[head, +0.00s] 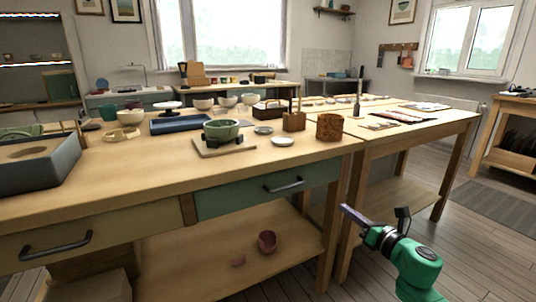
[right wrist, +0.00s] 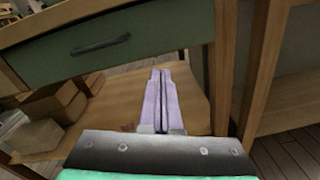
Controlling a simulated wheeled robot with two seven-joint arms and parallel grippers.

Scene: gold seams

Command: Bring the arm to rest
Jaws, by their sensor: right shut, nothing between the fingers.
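My right gripper (head: 354,220) is in front of the gap between two wooden tables, low and to the right of the drawer front. Its green arm comes in from the bottom right. In the right wrist view its two pale purple fingers (right wrist: 161,95) are together with nothing between them. The gripper appears clear of the tables. My left gripper is not in view.
The near wooden table (head: 180,170) has a green drawer (head: 265,190) and a lower shelf with a reddish bowl (head: 267,241). A green bowl (head: 221,130) and several other vessels stand on top. A second table (head: 425,128) stands to the right. Floor (head: 470,250) is open at right.

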